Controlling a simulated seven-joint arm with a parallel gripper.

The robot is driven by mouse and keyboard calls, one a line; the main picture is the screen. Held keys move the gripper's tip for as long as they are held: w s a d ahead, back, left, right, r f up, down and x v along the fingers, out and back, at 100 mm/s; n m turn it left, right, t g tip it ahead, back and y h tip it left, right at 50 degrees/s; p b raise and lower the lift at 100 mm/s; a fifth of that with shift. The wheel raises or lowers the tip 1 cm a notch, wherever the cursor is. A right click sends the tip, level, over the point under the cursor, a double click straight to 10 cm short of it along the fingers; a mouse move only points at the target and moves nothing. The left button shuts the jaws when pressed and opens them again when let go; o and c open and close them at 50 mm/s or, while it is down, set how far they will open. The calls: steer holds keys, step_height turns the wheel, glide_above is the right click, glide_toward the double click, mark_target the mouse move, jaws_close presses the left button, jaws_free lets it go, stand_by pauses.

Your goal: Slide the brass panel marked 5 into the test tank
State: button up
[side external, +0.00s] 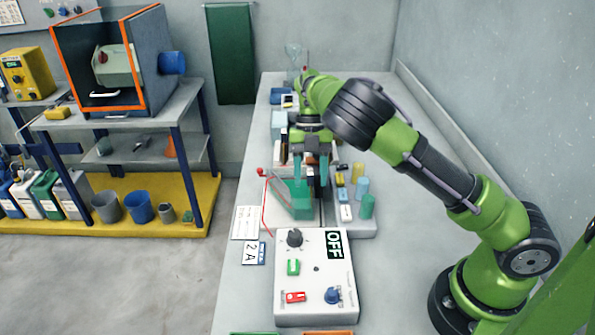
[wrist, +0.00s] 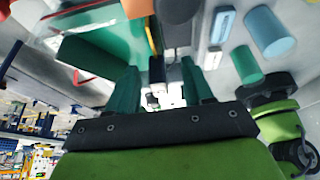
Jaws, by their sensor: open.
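The green see-through tank (side external: 290,200) stands on the bench just in front of and left of my gripper in the side view. It also shows at the upper left of the wrist view (wrist: 95,52). My gripper (side external: 311,182) points down beside the tank's right side, with its two teal fingers apart. In the wrist view the fingers (wrist: 160,68) are apart with nothing clearly held between them. An orange-brown piece (wrist: 138,9) shows at the top edge of the wrist view. No mark 5 is readable, so I cannot tell whether it is the brass panel.
A white control box (side external: 315,310) with an OFF sign stands in front of the tank. A "2 A" card (side external: 254,253) lies left of it. Blue (side external: 362,187) and green (side external: 368,207) cylinders stand close to the right of my gripper.

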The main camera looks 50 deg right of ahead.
steer(key=v, duration=1.6)
steer(key=shift+r, duration=0.35)
steer(key=shift+w+d, duration=0.1)
steer(key=s+d+f+n+t+h, duration=0.15)
steer(key=s+n, duration=0.25)
steer(key=n, duration=0.7)
steer(key=s+d+f+n+t+y, duration=0.1)
steer(key=s+d+n, duration=0.25)
steer(key=n, duration=0.75)
steer(key=s+a+r+n+t, duration=0.3)
steer(key=s+a+n+t, duration=0.5)
steer(key=s+a+n, duration=0.5)
steer(key=s+n, duration=0.2)
steer(key=n, duration=0.4)
steer(key=shift+s+r+h, duration=0.2)
steer(key=shift+s+h, duration=0.15)
steer(key=shift+s, duration=0.05)
